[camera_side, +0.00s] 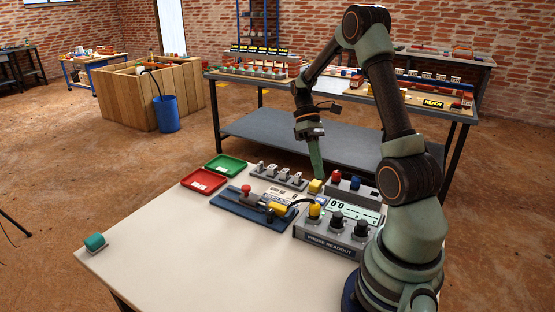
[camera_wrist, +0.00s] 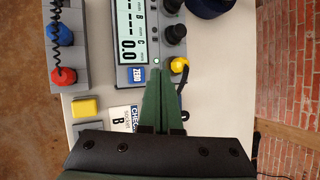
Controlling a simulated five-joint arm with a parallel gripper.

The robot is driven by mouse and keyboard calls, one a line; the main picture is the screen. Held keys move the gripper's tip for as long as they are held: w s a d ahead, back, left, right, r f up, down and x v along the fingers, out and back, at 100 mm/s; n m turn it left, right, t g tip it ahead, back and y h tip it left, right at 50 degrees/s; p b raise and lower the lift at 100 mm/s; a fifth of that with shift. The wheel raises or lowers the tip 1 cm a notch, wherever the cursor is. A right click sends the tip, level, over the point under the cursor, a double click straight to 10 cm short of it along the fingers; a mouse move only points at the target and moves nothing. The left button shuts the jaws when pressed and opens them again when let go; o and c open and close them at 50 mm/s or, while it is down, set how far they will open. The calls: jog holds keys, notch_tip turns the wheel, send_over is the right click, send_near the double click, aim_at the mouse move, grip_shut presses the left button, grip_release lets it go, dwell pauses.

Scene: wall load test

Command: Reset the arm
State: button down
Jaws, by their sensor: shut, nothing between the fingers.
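My arm stands at the right of the white table in the side view. My gripper (camera_side: 319,186) points down above the table, near the yellow block (camera_side: 315,187) and the probe readout box (camera_side: 329,238). In the wrist view, the two green fingers of my gripper (camera_wrist: 159,74) are together and hold nothing. Their tips appear beside the readout's blue ZERO button (camera_wrist: 139,76) and yellow plug (camera_wrist: 180,65). I cannot tell the height of the tips above the surface.
Red (camera_side: 203,181) and green (camera_side: 225,165) trays lie at the table's far left, beside a blue fixture (camera_side: 245,207). A teal cylinder (camera_side: 95,241) sits at the left corner. The front-left tabletop is clear. A loaded bench (camera_side: 300,130) stands behind.

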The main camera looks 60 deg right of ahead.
jog(key=w+a+r+t+h, duration=0.2)
jog(key=a+r+t, duration=0.3)
jog(key=a, duration=0.5)
jog(key=w+a+r+t+h, duration=0.1)
jog(key=a+r+t+h, duration=0.1)
jog(key=a+r+t, duration=0.4)
jog(key=a+r, duration=0.2)
jog(key=a, duration=0.2)
jog(key=shift+w+a+n, duration=0.3)
jog(key=shift+w+a, duration=0.1)
